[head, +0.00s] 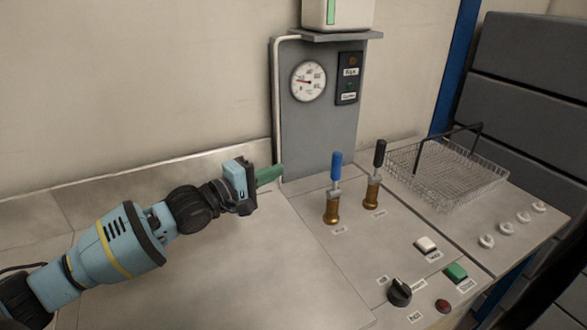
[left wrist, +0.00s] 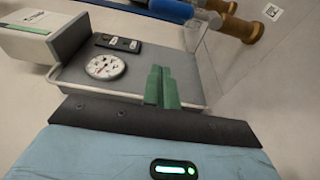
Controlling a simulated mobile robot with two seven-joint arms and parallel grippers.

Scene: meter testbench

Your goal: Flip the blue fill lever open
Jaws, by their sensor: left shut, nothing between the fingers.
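The blue fill lever (head: 336,166) stands upright on a brass valve body (head: 331,208) on the bench top. In the left wrist view the blue handle (left wrist: 172,10) lies across the top edge, beyond the fingers. My left gripper (head: 278,173) is shut and empty, with green fingers pointing right toward the lever. It is to the left of the blue lever and apart from it. The closed fingertips also show in the left wrist view (left wrist: 162,70). My right gripper is not in view.
A black-handled lever (head: 379,154) on a second brass valve stands just right of the blue one. A grey panel with a round gauge (head: 308,81) rises behind. A wire basket (head: 445,178) is at right. Buttons and a black knob (head: 399,292) sit in front. The bench's left side is clear.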

